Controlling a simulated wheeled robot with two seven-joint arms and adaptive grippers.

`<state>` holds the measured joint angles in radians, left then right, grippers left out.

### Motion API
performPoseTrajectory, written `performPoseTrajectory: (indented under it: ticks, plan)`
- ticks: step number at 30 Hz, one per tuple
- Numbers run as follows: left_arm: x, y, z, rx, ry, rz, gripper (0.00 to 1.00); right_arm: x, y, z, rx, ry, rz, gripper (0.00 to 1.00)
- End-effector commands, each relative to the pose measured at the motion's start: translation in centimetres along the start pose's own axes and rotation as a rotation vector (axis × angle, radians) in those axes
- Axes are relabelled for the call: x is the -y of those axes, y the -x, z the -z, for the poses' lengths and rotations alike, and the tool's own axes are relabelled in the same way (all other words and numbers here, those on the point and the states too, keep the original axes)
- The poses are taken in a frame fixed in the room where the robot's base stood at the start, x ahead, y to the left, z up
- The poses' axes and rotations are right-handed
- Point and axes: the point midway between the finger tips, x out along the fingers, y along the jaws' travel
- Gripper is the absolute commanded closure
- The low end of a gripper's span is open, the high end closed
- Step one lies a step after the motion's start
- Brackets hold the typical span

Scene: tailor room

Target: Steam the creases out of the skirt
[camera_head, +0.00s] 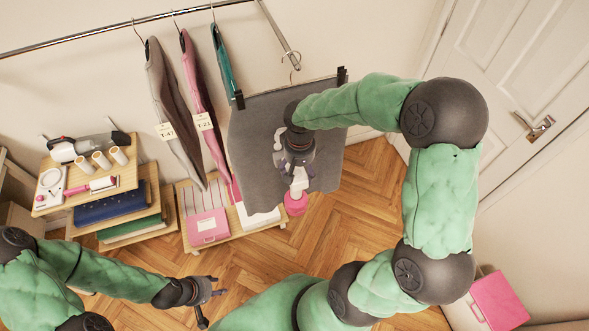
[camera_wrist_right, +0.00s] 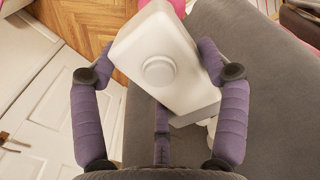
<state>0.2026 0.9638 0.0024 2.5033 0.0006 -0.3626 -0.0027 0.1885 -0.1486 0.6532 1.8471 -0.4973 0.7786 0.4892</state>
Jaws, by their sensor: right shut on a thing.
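The grey skirt (camera_head: 258,143) hangs by two black clips from a hanger on the rail. My right gripper (camera_head: 295,166) is in front of it, shut on a white steamer (camera_head: 300,182). In the right wrist view the steamer's white body (camera_wrist_right: 165,62) sits between the purple fingers of that gripper (camera_wrist_right: 160,75), with the skirt (camera_wrist_right: 265,75) close behind. I cannot tell whether the steamer touches the cloth. Creases are not clear at this size. My left gripper (camera_head: 207,292) is open and empty, low over the floor at the bottom of the head view.
Tagged garments (camera_head: 172,105) hang left of the skirt. A tiered shelf (camera_head: 125,178) with spools and folded cloth stands at the left. A low bench (camera_head: 238,228) with a pink box (camera_head: 208,227) is below the garments. A door (camera_head: 520,85) is at the right.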

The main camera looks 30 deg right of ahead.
Motion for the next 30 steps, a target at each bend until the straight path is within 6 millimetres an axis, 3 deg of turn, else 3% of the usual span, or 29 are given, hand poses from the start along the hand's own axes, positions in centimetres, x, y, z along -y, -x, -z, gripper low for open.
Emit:
performPoseTrajectory:
  ticks: [30]
  plan:
    - [0.5,-1.5,0.1,0.000,0.000,0.000,0.60,-4.8,-1.9,0.3,-0.005,-0.003,0.000,0.84]
